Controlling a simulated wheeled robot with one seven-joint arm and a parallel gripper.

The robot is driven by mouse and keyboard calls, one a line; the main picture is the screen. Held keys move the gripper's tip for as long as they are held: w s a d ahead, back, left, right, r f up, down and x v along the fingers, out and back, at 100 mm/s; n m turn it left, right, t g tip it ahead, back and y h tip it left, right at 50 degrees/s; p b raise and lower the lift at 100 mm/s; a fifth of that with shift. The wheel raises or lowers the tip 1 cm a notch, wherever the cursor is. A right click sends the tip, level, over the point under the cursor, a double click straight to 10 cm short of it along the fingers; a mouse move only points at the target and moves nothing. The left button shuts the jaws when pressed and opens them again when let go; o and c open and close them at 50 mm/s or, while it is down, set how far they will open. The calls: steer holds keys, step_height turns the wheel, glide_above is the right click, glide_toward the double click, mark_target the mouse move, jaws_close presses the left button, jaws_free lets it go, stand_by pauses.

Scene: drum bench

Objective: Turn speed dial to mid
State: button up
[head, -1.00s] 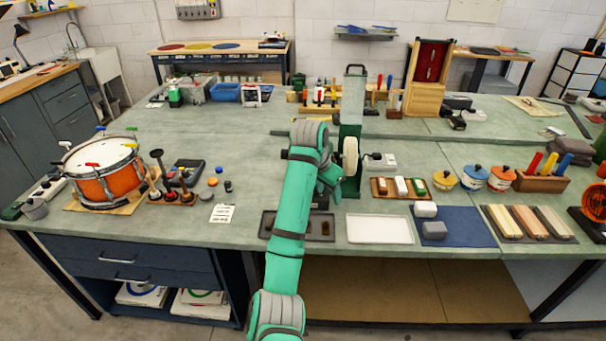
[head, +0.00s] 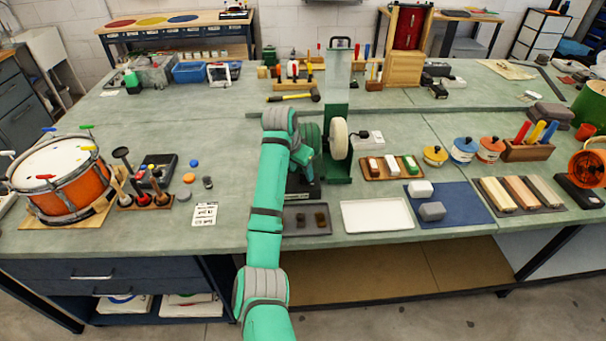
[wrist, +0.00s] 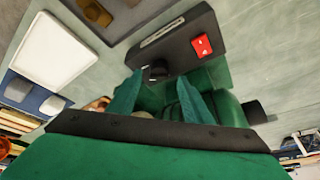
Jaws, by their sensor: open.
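A black control box (wrist: 165,50) with a pale label strip and a red switch (wrist: 201,44) shows in the wrist view. A small dark round dial (wrist: 157,71) is on the box's near side; its pointer mark is too small to read. My gripper (wrist: 160,79) is open, with its two green fingertips on either side of the dial; whether they touch it I cannot tell. In the head view my gripper (head: 303,152) is low beside the green machine with a pale wheel (head: 339,138). The control box (head: 304,188) shows partly below it, and the dial is hidden there.
A dark tray (head: 306,218) with small brown blocks and a white tray (head: 377,215) lie in front of the machine. The drum (head: 62,180) is far left. A card (head: 205,213) lies left of my arm.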

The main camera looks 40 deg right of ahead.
mark_target(305, 178)
steer(key=shift+x, duration=1.75)
steer(key=c, duration=1)
steer(key=shift+s, duration=0.1)
steer(key=shift+n+t, duration=0.3)
steer(key=shift+n, duration=0.4)
steer(key=n, duration=0.2)
steer(key=n+y, duration=0.1)
steer(key=shift+s+d+t, duration=0.25)
steer(key=shift+d+t, duration=0.05)
steer(key=shift+t, duration=0.1)
steer(key=n+y, duration=0.1)
steer(key=n, duration=0.2)
steer(key=n+t+y, duration=0.1)
steer(key=n, duration=0.2)
steer(key=shift+d+n, duration=0.15)
steer(key=shift+n, duration=0.15)
steer(key=shift+y, duration=0.3)
